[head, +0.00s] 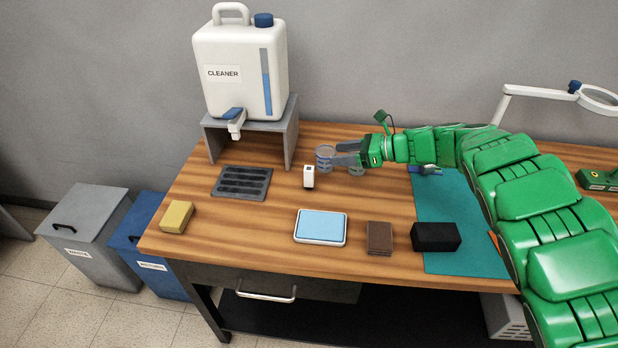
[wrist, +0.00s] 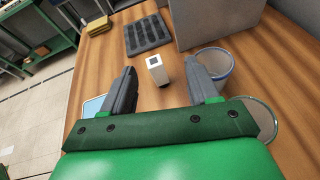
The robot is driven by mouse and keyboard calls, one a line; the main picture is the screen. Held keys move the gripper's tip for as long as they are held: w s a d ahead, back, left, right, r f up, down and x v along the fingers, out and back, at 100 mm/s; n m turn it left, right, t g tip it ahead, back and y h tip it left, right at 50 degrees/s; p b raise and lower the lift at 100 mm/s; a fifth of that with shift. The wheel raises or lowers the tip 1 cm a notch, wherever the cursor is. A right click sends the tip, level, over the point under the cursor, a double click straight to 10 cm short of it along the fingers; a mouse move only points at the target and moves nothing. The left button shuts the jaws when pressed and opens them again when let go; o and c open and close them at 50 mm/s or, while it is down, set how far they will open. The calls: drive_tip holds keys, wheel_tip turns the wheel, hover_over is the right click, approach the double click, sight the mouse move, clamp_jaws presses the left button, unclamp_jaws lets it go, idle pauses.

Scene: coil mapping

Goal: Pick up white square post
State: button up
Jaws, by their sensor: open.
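The white square post (head: 308,178) stands upright on the wooden table, with a dark square on its top. In the wrist view the post (wrist: 157,72) is ahead of the fingertips and between their lines, with nothing touching it. My gripper (head: 340,153) is open and empty, to the right of the post in the head view. In the wrist view its two grey fingers (wrist: 160,75) are spread apart, with the post showing in the gap. How high the fingers are above the table is hard to tell.
A clear glass (head: 324,160) stands close by my fingers; another round glass (wrist: 257,115) is at right in the wrist view. A dark slotted tray (head: 242,183) and the cleaner stand (head: 291,135) lie left of the post. A blue-topped tray (head: 320,228) sits in front.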

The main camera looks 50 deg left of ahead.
drive_tip(key=n, duration=0.1)
drive_tip(key=s+h, duration=0.1)
drive_tip(key=s+a+n+g, duration=0.1)
drive_tip(key=shift+r+n+h, duration=0.25)
drive_tip(key=shift+n+h, duration=0.05)
drive_tip(key=shift+a, duration=0.1)
approach(309, 173)
drive_tip(key=shift+s+a+f, duration=0.15)
drive_tip(key=shift+a+f, duration=0.3)
drive_tip(key=shift+a, duration=0.25)
drive_tip(key=shift+s+a+f, duration=0.15)
drive_tip(key=shift+a+f, duration=0.35)
drive_tip(key=shift+a, duration=0.25)
drive_tip(key=shift+f+x, duration=0.2)
drive_tip(key=shift+x, duration=3.65)
drive_tip(key=shift+d, duration=0.15)
drive_tip(key=c, duration=1.1)
